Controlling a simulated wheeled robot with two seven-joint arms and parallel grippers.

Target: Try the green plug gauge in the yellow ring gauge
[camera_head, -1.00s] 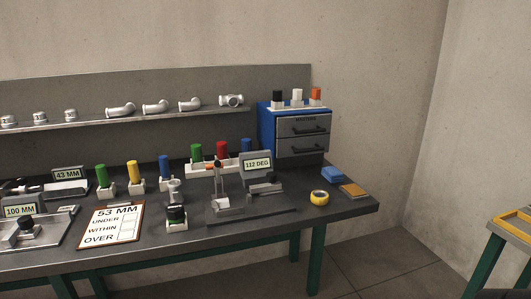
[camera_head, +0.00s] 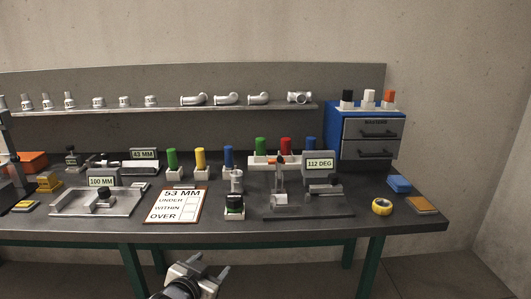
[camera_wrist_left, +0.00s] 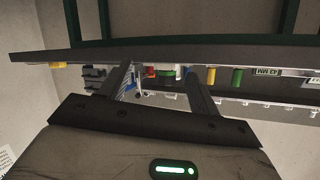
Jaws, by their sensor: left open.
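A green plug handle (camera_head: 172,160) stands upright in a small white block, left of a yellow one (camera_head: 200,160). Another green handle (camera_head: 260,147) stands in a white rack farther back. I cannot tell for sure which is the green plug gauge. A yellow ring (camera_head: 382,206), perhaps the ring gauge, lies flat near the table's right front. My left gripper (camera_head: 210,266) is open and empty in front of the table edge, below the clipboard and apart from everything. Its spread fingers (camera_wrist_left: 160,78) show in the upside-down left wrist view, with a green handle (camera_wrist_left: 237,77) beyond. My right gripper is out of view.
A clipboard (camera_head: 175,205), a 100 MM fixture (camera_head: 97,202), a dark-topped block (camera_head: 235,206) and a 112 DEG fixture (camera_head: 310,211) line the table front. A blue drawer cabinet (camera_head: 333,130) stands at back right.

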